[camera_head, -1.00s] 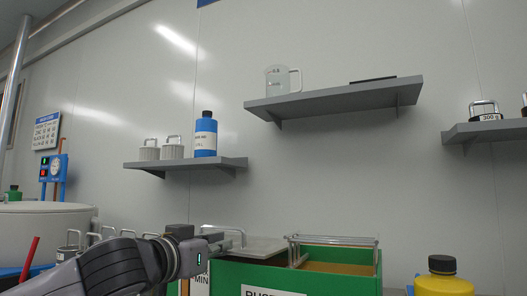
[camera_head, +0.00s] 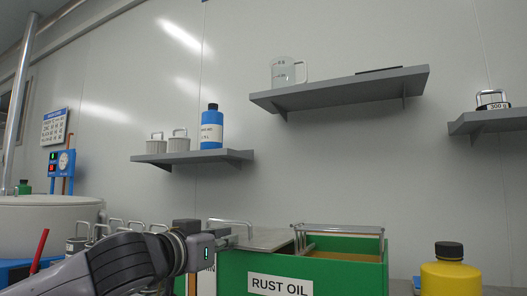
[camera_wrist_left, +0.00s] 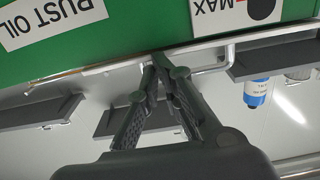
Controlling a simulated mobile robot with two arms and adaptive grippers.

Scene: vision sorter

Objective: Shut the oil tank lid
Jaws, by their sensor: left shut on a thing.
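The green oil tank (camera_head: 233,274), labelled RUST OIL, stands at the lower middle of the head view. Its grey metal lid (camera_head: 268,240) lies flat over the left part of the top. The right part is open and shows a brown surface (camera_head: 335,256). The lid has a bar handle (camera_head: 232,221). My left gripper (camera_head: 230,239) is at the lid's left end. In the left wrist view the tank (camera_wrist_left: 130,22) appears upside down, and my left gripper (camera_wrist_left: 160,58) is shut on the handle (camera_wrist_left: 212,68). My right gripper is not seen.
A wire frame (camera_head: 335,226) stands over the tank's open part. A yellow bottle (camera_head: 450,275) stands to the right. Several handled metal weights (camera_head: 76,243) stand behind my left arm. Wall shelves (camera_head: 345,91) hang above, with clear space between them and the tank.

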